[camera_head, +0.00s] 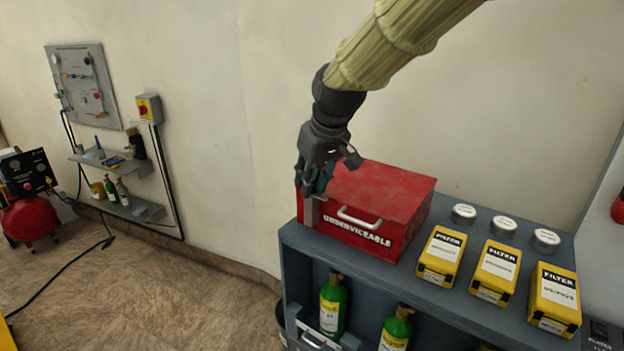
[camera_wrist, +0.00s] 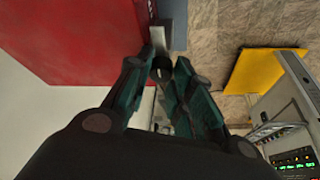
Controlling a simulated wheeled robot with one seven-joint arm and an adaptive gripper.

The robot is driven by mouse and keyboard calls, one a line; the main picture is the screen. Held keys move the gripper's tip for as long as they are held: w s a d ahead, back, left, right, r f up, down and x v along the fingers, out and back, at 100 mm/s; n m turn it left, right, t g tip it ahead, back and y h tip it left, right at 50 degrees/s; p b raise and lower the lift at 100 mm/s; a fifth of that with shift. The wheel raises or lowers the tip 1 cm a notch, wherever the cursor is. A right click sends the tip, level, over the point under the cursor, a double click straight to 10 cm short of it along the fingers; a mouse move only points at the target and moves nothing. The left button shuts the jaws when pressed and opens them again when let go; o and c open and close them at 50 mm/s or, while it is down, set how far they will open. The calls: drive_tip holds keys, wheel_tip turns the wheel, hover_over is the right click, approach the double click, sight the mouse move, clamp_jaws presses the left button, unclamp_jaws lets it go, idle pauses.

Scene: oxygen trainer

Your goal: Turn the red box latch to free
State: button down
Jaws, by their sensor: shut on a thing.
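The red box (camera_head: 385,200) with "UNSERVICEABLE" on its front stands on the grey shelf unit, its lid down and a pale handle (camera_head: 359,217) at its front edge. The latch (camera_head: 309,212) is a pale metal piece at the box's front left corner. My gripper (camera_head: 312,190) reaches down over that corner and is shut on the latch. In the wrist view, the latch (camera_wrist: 159,40) runs up from between my fingertips (camera_wrist: 161,68), beside the red box (camera_wrist: 70,35). The fingers hide part of the latch, and its exact turn angle is hard to tell.
Several yellow filter boxes (camera_head: 495,272) and white round tins (camera_head: 503,226) stand right of the red box on the grey unit (camera_head: 400,283). Green bottles (camera_head: 333,303) stand on the shelf below. A wall is close behind; the floor at left is open.

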drive_tip(key=c, duration=1.3)
unclamp_jaws()
drive_tip(key=shift+w+f, duration=0.1)
drive_tip(key=shift+f, duration=0.1)
drive_tip(key=shift+o, duration=0.2)
drive_tip(key=v, duration=1.2)
drive_tip(key=shift+w+d, duration=0.1)
drive_tip(key=shift+d, duration=0.05)
